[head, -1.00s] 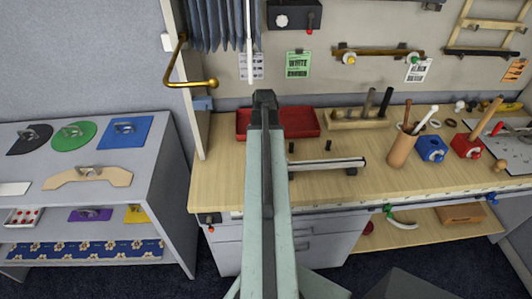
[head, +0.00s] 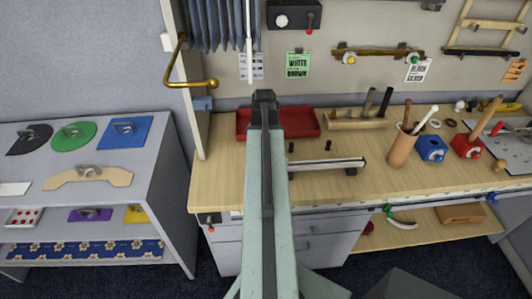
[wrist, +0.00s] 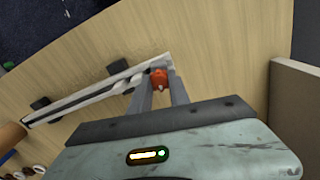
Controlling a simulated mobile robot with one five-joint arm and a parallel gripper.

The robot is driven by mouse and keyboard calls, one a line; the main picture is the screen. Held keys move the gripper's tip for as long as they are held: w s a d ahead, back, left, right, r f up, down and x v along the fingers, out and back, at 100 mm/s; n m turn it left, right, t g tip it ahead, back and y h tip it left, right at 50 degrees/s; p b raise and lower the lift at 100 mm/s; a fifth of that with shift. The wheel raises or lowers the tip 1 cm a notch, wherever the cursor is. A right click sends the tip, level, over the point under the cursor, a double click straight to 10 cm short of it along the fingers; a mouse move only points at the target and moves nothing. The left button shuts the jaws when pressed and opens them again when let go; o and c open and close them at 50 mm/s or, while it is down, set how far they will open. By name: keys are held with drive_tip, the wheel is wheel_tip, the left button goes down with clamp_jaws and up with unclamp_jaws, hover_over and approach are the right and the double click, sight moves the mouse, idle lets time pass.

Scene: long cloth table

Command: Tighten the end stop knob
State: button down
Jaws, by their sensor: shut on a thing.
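The end stop knob is a small orange-red knob (wrist: 158,78) at the upper end of a pale, slotted rail (wrist: 92,98) in the wrist view. My gripper (wrist: 158,86) has one finger on each side of the knob and is shut on it. In the head view the rail (head: 325,165) lies near the front of the wooden bench, running right from behind my arm. My arm hides the knob, the rail's left end and my fingertips there. I cannot tell from the picture how tight the knob is.
A red tray (head: 302,122) lies behind. A tan tool cup (head: 401,148), a blue block (head: 432,149) and a red block (head: 467,146) stand to the right. An upright panel (head: 190,110) borders the bench's left end.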

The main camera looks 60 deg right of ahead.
drive_tip(key=m, duration=1.9)
drive_tip(key=shift+m, duration=0.4)
drive_tip(key=shift+c, duration=1.8)
unclamp_jaws()
drive_tip(key=shift+r, duration=0.1)
wheel_tip(320, 180, up, 8)
drive_tip(key=p, duration=0.8)
